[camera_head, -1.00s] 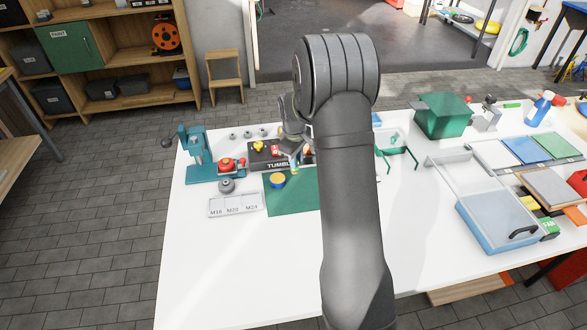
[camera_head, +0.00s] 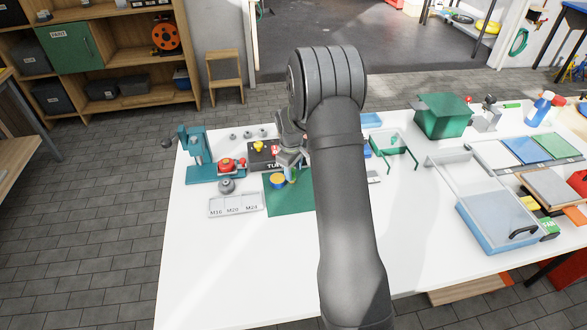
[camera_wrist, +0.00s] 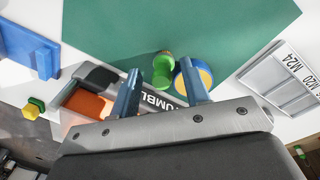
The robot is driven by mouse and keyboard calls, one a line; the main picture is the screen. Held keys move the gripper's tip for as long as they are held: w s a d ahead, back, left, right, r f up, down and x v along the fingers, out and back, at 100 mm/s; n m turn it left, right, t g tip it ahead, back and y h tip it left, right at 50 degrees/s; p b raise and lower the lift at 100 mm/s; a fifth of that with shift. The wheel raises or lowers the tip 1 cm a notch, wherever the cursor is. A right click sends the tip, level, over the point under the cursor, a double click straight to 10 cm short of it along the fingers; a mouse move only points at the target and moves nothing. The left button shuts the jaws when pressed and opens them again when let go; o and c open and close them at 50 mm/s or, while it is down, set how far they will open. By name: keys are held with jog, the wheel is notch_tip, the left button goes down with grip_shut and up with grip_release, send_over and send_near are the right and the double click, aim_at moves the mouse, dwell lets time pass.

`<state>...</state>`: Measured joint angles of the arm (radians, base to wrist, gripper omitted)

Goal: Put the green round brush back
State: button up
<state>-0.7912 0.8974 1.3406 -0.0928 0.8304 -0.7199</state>
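The green round brush (camera_wrist: 163,67) appears as a small green round-ended piece in the wrist view, at the edge of the green mat (camera_wrist: 190,22). My gripper (camera_wrist: 160,66) is open, with one finger on each side of it and visible gaps. I cannot tell how far below the fingertips it sits. A round blue piece with a yellow top (camera_wrist: 205,75) is close beside the right finger; it also stands on the mat in the head view (camera_head: 278,181). In the head view my gripper (camera_head: 291,174) is low over the mat's back edge, and the brush is not clearly distinguishable.
A black box lettered TUMBL (camera_head: 262,157) stands behind the mat. A teal press (camera_head: 199,160) is at left, with a labelled M16/M20/M24 tray (camera_head: 235,205) in front. The front left bench is clear.

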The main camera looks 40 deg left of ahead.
aim_at(294, 170)
jog(key=shift+r, duration=0.1)
notch_tip(294, 170, up, 12)
jog(key=s, duration=0.1)
dwell(0.5)
jog(key=shift+s, duration=0.1)
jog(key=f, duration=0.8)
jog(key=w+f, duration=0.1)
jog(key=f, duration=0.3)
jog(key=shift+w, duration=0.1)
notch_tip(294, 170, up, 2)
jog(key=shift+r, duration=0.95)
